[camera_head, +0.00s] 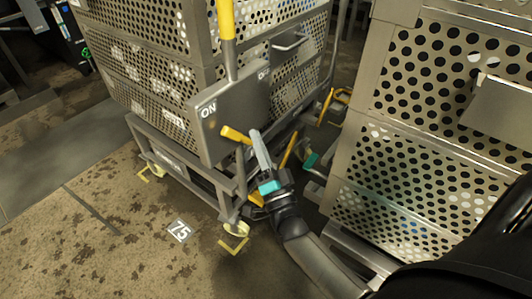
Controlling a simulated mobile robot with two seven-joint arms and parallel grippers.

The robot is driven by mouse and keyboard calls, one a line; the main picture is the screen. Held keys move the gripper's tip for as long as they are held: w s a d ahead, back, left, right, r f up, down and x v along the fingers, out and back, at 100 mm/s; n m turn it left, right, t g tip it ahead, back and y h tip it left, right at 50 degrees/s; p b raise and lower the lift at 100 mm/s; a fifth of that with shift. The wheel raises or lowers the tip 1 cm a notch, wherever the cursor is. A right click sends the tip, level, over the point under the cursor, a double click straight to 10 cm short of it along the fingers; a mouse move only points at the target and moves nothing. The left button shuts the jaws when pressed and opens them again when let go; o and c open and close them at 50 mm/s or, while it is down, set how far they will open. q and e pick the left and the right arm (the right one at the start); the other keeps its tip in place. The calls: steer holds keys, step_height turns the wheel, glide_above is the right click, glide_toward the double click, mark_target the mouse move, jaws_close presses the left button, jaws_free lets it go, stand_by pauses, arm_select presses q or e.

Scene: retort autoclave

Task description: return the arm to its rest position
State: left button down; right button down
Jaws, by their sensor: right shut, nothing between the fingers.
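My right arm (318,262) reaches in from the lower right. My right gripper (257,138) has grey fingers and a teal part at its base. It is shut with nothing in it. It points up the picture, in front of the lower edge of a grey panel (222,128) marked ON. A short yellow piece (234,135) shows just left of the fingertips; whether they touch I cannot tell. A grey lever with a yellow grip (227,20) stands upright at the panel. My left gripper is not in view.
A perforated metal basket stack (145,72) stands on a wheeled frame behind the panel. Another perforated stack (440,130) stands close on the right, leaving a narrow gap. The stained floor (120,225) at lower left is open, with a 75 marker (179,231).

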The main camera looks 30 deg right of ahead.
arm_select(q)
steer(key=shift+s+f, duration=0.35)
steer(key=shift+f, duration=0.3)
arm_select(e)
steer(key=shift+v, duration=2.25)
